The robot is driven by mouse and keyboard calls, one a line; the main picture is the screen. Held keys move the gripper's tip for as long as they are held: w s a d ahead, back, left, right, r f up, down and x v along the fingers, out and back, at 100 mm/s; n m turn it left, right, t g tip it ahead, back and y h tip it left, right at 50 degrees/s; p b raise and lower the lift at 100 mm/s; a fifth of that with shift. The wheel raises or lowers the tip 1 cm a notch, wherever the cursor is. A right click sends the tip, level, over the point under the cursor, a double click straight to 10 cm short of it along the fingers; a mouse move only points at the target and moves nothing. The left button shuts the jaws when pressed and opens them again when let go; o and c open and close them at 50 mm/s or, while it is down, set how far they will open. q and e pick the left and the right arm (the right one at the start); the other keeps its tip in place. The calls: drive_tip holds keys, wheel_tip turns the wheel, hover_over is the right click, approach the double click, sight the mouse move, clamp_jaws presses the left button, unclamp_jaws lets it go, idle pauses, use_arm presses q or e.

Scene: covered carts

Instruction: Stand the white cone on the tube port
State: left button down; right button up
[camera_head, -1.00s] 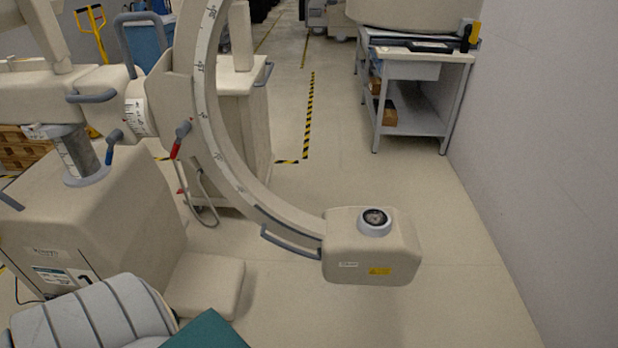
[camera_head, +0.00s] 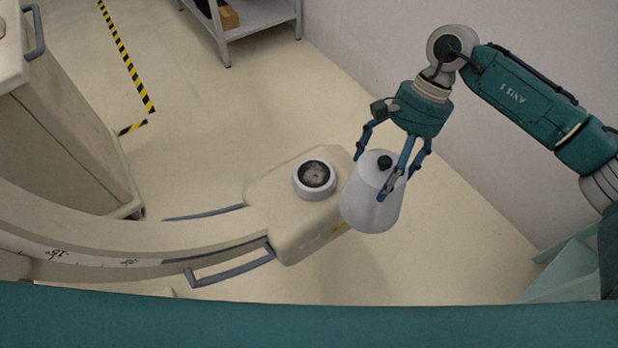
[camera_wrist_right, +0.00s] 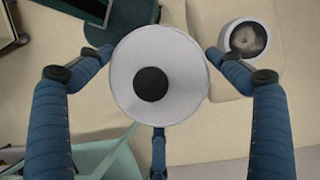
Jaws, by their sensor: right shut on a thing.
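The white cone (camera_head: 366,212) is in the head view, right of the tube port. It is roughly upright with its narrow, black-topped end up. My right gripper (camera_head: 387,168) is shut on it from above. The cone also shows in the right wrist view (camera_wrist_right: 188,84), seen from its top between the blue fingers. The tube port (camera_head: 315,180) is a round light collar with a dark centre on top of the beige tube housing (camera_head: 272,206). It also shows at the top right of the right wrist view (camera_wrist_right: 247,41). The cone is apart from the port. My left gripper is not visible.
The beige C-arm (camera_head: 140,243) curves in from the left, with grey handle bars (camera_head: 232,268) beside the housing. A beige cart (camera_head: 62,130) stands at the left and a grey shelf table (camera_head: 262,18) at the back. A wall borders the right; the floor between is clear.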

use_arm(q)
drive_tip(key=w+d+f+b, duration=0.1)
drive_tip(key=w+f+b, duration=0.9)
drive_tip(key=b, duration=0.7)
use_arm(e)
drive_tip(key=w+a+r+m+t+h, duration=0.1)
drive_tip(key=w+a+r+m+t, duration=0.3)
drive_tip(key=w+a+m, duration=0.55)
drive_tip(key=w+a+r+m+t, duration=0.3)
drive_tip(key=w+a+r+m, duration=0.15)
drive_tip(key=m, duration=0.95)
wheel_tip(320, 180, down, 20)
drive_tip(key=b, duration=0.2)
drive_tip(key=shift+a+h, duration=0.15)
drive_tip(key=shift+h, duration=0.15)
drive_tip(key=o, duration=1.4)
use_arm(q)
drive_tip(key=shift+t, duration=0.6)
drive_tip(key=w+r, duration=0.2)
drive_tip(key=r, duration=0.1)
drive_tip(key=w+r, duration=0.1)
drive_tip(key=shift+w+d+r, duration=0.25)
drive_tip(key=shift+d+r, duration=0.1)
use_arm(e)
drive_tip(key=shift+o, duration=0.2)
drive_tip(key=shift+w, duration=0.15)
drive_tip(key=shift+r, duration=0.1)
